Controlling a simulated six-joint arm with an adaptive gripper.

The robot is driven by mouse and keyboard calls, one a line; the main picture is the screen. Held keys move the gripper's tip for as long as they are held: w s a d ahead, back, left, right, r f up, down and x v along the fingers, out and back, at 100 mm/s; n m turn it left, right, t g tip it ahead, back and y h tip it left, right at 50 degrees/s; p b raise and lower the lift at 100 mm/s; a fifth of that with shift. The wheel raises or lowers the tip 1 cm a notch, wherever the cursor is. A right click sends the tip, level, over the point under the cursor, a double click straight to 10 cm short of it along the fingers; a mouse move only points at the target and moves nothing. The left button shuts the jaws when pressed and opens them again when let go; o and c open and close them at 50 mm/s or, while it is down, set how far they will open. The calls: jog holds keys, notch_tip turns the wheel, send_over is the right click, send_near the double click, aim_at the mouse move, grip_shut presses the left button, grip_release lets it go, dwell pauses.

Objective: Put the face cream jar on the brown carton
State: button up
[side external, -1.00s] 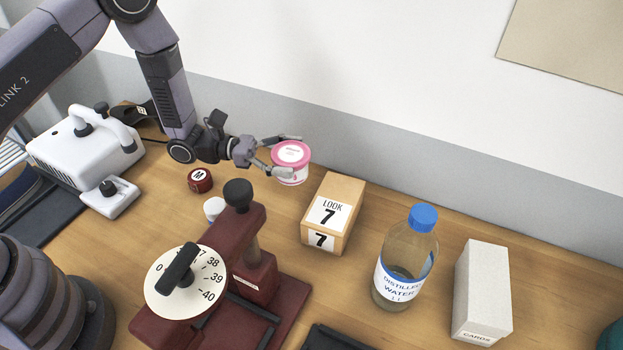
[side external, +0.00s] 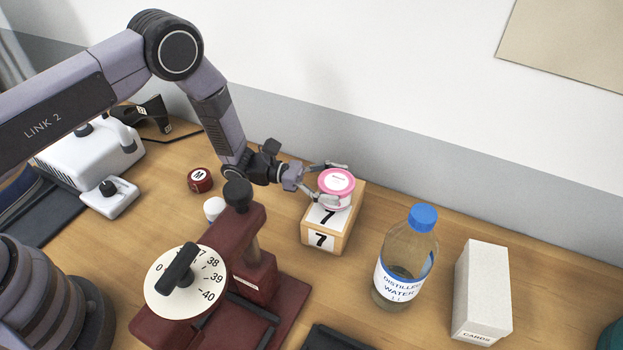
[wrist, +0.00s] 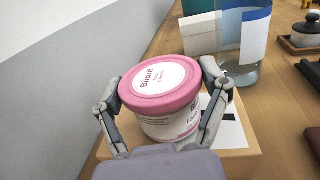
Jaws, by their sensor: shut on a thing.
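The face cream jar (side external: 336,186), white with a pink lid, is upright between the fingers of my gripper (side external: 329,184). In the wrist view the jar (wrist: 162,88) has a finger of my gripper (wrist: 160,122) on each side, shut on it. The brown carton (side external: 341,237), labelled with a 7, stands on the table under the jar. In the wrist view the carton top (wrist: 243,163) shows below and around the jar. I cannot tell whether the jar's base touches the carton; the carton's back is partly hidden by jar and fingers.
A water bottle (side external: 405,262) with a blue cap stands right of the carton, then a white card box (side external: 483,292). A dark red device with a dial (side external: 185,283) stands at front left. A red tin (side external: 200,180) and a small white lid (side external: 214,208) lie left.

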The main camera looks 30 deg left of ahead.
jog(key=shift+f, duration=0.15)
jog(key=o, duration=1.2)
